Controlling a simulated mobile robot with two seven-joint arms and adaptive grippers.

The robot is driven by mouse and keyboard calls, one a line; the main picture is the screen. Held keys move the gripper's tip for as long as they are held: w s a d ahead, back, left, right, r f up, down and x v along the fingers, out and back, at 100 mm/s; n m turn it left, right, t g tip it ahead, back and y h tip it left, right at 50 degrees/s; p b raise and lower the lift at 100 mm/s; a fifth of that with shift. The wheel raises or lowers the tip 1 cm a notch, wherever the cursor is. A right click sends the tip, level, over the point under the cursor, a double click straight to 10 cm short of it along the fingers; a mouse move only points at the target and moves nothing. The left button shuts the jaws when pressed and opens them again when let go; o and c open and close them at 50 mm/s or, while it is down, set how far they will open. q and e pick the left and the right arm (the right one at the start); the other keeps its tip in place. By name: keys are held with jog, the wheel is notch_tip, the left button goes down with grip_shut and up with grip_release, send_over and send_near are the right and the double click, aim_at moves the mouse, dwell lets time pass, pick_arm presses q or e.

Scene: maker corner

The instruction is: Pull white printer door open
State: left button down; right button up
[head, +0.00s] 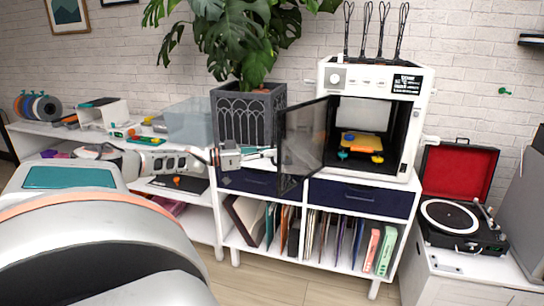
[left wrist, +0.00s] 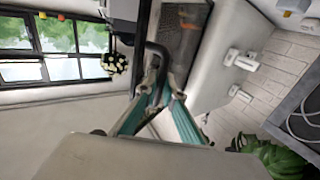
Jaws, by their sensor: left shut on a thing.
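The white printer (head: 418,110) stands on the low cabinet, with its dark see-through door (head: 305,128) swung wide open to the left. Coloured printed pieces (head: 365,143) lie inside the open chamber. My left gripper (head: 268,153) reaches in from the left and is shut on the door's dark handle at the door's free edge. The left wrist view shows the teal-padded fingers (left wrist: 163,92) closed around the dark handle bar (left wrist: 158,52). The exact contact is small and partly hidden by the fingers. My right gripper is in neither view.
A dark planter (head: 232,112) with a large leafy plant stands just behind my left gripper. The white cabinet (head: 335,278) holds records below dark drawers. A record player (head: 458,222) stands at the right. A clear bin (head: 188,122) is on the left shelf.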

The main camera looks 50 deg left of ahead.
pick_arm(q)
jog(key=shift+a+r+b, duration=0.25)
jog(key=shift+a+b, duration=0.2)
jog(key=shift+a, duration=0.35)
jog(key=c, duration=2.5)
grip_release()
jog(key=o, duration=0.3)
jog(key=shift+w+d+f, duration=0.1)
jog(key=shift+w+f, duration=0.05)
jog(key=shift+w, duration=0.2)
jog(key=shift+o, duration=0.2)
jog(key=shift+s+f, duration=0.2)
jog(key=shift+s, duration=0.1)
